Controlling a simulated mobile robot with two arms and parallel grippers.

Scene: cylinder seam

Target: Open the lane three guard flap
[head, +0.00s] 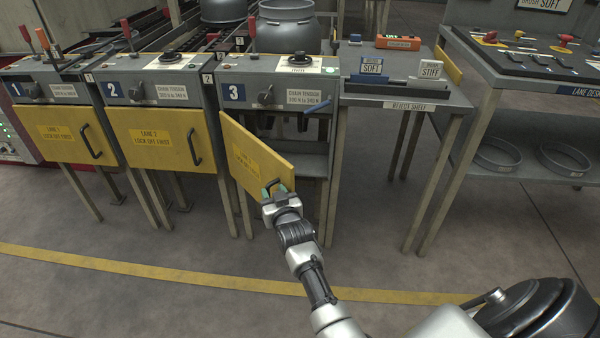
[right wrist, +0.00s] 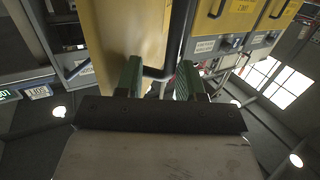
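The lane three guard flap (head: 258,158) is a yellow panel on the unit marked 3. It stands swung out on its left side, partly open, and the dark inside of the unit shows behind it. My right gripper (head: 274,190) is at the black handle near the flap's free edge. In the right wrist view, its two green fingers (right wrist: 160,78) stand apart with part of the dark handle (right wrist: 156,72) between them and a visible gap. The flap's yellow panel (right wrist: 125,30) also shows there, close beyond the fingers. My left gripper is not in view.
The shut yellow flaps of lane one (head: 62,140) and lane two (head: 160,145) are to the left. The reject shelf (head: 400,98) and lane desk (head: 490,75) stand to the right. The floor in front is clear, with a yellow line (head: 180,272) across it.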

